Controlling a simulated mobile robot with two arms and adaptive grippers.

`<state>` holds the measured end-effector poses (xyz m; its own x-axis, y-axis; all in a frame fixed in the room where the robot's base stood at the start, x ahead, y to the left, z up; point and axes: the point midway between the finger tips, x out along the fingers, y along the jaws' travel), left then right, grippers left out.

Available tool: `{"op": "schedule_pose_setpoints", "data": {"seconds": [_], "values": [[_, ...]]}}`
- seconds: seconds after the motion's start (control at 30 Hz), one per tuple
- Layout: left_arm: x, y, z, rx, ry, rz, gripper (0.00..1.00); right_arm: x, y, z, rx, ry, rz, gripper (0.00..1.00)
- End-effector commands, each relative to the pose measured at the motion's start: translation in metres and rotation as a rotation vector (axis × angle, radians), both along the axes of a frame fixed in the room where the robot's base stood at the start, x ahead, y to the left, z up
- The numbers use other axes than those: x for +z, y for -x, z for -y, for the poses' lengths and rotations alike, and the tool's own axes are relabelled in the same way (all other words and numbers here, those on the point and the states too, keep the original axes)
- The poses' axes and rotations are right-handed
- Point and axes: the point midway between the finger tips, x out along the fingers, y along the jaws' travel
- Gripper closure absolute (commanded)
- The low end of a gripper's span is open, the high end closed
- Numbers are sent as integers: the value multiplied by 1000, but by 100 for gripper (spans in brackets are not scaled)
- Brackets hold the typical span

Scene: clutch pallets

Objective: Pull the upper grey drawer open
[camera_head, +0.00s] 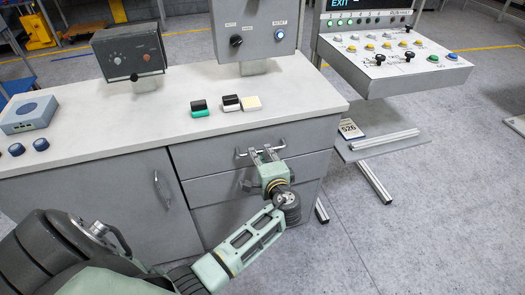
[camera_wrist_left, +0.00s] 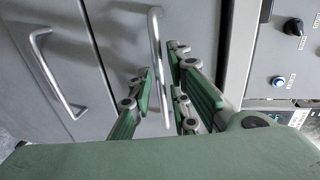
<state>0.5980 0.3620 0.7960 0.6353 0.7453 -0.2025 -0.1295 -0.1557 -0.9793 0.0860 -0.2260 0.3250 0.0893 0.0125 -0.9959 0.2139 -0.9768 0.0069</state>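The upper grey drawer (camera_head: 213,155) is the top one in the grey cabinet below the worktop, and its front looks flush with the cabinet. Its bar handle (camera_head: 241,152) also shows in the left wrist view (camera_wrist_left: 155,45), running between my fingers. My left gripper (camera_head: 263,155) reaches to this handle from the front. In the left wrist view its green-padded fingers (camera_wrist_left: 165,85) are apart, on either side of the bar, with small gaps seeming to show. My right gripper is in neither view.
A lower drawer's handle (camera_wrist_left: 55,75) sits beside my gripper in the left wrist view. A cabinet door with a handle (camera_head: 161,190) is to the left. The worktop (camera_head: 150,120) holds control boxes and small blocks. A control console (camera_head: 390,70) stands at right; open floor lies before it.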

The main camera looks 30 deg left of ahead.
Motion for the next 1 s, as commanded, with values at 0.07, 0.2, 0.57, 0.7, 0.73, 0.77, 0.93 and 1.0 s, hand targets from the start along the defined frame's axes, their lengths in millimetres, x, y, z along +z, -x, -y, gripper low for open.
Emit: {"op": "schedule_pose_setpoints", "data": {"seconds": [0.07, 0.2, 0.57, 0.7, 0.73, 0.77, 0.93, 1.0], "values": [[-2, -8, -9, 0, -2, -1, 83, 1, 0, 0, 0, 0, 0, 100], [-5, -15, -18, 0, -1, -1, 83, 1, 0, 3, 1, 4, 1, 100], [-6, -17, -20, -1, 1, 0, 86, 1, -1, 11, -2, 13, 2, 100], [-6, -17, -20, -1, 1, 0, 99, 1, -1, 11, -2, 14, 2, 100], [-6, -17, -20, -1, 1, 0, 100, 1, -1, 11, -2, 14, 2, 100], [-6, -17, -20, -1, 2, -1, 100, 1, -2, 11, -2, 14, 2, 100], [-7, -17, -20, -1, 2, -1, 100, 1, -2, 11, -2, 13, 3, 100], [-6, -17, -20, -1, 2, -1, 100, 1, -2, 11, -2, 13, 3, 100]]}}
